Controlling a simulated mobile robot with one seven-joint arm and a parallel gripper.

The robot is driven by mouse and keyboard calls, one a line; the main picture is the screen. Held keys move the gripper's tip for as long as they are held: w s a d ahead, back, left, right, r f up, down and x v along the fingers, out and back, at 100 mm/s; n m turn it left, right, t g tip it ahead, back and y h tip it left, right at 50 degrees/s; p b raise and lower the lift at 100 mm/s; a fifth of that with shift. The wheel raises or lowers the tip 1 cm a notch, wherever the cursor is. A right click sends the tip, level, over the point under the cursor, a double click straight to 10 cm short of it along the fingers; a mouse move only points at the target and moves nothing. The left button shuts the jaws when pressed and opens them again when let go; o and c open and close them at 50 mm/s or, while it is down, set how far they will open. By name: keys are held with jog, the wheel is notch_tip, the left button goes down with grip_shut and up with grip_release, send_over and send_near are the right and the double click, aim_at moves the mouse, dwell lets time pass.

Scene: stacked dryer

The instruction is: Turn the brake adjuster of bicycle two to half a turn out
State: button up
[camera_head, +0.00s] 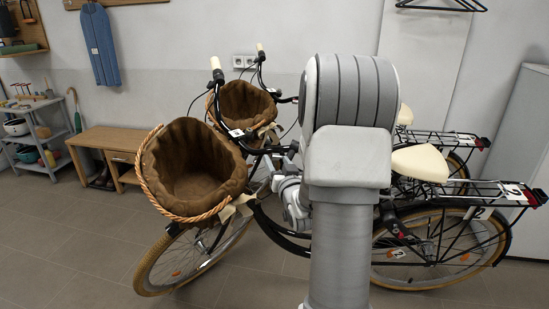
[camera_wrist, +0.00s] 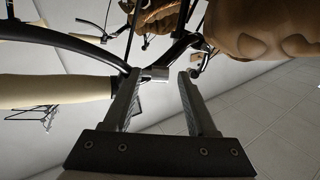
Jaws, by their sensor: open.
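Bicycle two is the nearer bike in the head view, with a "2" tag on its rear rack (camera_head: 513,190) and a brown basket (camera_head: 195,168) in front. My gripper (camera_wrist: 160,76) is open in the wrist view, its fingers pointing toward the handlebar (camera_wrist: 75,38). A small silvery cylinder (camera_wrist: 155,73) shows between the fingertips, closer to the left one; I cannot tell whether it touches or whether it is the brake adjuster. A cream hand grip (camera_wrist: 55,88) lies left of the fingers. In the head view my arm hides the gripper's fingertips and the adjuster.
A second bicycle with its own brown basket (camera_head: 245,105) stands close behind. A cream saddle (camera_head: 420,163) is right of my arm. A wooden bench (camera_head: 108,142) and a grey shelf cart (camera_head: 38,140) stand at the left. The floor at front left is clear.

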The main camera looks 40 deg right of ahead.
jog(key=shift+w, duration=0.2)
grip_shut()
dwell(0.4)
